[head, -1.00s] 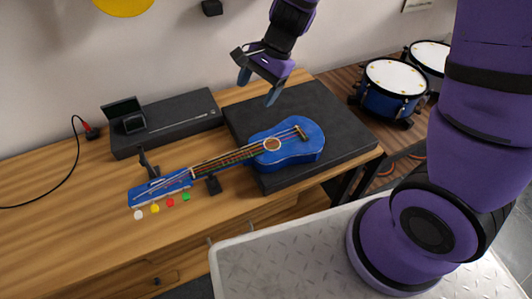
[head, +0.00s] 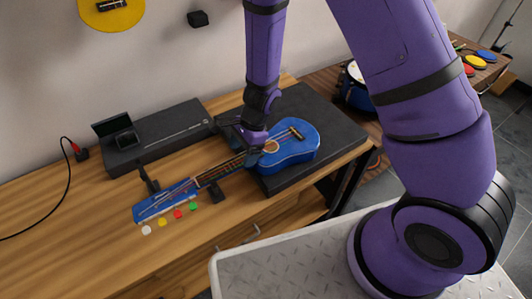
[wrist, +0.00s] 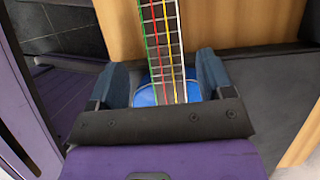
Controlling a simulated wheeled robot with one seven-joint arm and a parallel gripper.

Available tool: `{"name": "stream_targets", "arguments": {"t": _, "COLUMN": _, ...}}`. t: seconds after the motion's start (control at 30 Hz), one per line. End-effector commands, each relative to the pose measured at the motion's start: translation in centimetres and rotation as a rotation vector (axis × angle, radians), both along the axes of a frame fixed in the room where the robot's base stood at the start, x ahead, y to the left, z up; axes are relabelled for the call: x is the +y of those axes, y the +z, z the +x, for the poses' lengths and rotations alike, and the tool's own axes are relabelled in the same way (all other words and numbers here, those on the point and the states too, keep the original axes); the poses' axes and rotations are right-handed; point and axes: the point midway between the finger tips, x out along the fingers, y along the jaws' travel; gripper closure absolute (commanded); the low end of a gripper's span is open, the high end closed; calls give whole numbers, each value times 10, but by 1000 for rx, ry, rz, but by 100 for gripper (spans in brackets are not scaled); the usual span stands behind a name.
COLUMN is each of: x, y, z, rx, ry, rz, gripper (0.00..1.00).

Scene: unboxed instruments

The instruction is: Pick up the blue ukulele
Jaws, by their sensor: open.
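The blue ukulele (head: 294,150) lies face up. Its body is on a flat black case and its neck reaches left over the wooden table to the blue headstock (head: 164,202) with coloured tuning pegs. My gripper (head: 250,153) is over the neck where it meets the body and hides part of it. In the wrist view, my gripper (wrist: 170,88) is open, with one blue fingertip on each side of the strung neck (wrist: 163,45). A bit of the blue body (wrist: 146,98) shows between the fingers. I cannot tell whether the fingers touch it.
The black case (head: 330,128) lies on the wooden table (head: 95,235). A long dark box (head: 178,130) with a small open case is behind, left of my arm. A small black stand (head: 149,181) is by the headstock. Blue drums (head: 354,94) stand at the right.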

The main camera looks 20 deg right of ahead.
Motion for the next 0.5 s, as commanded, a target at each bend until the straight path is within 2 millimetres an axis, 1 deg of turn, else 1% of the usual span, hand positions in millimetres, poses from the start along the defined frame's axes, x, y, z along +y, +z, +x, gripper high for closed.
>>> {"name": "stream_targets", "arguments": {"t": 0.17, "x": 4, "y": -9, "z": -1, "rx": 0, "ry": 1, "rz": -1, "gripper": 26}}
{"name": "stream_targets", "arguments": {"t": 0.5, "x": 21, "y": -46, "z": -2, "rx": 1, "ry": 0, "rz": 0, "gripper": 26}}
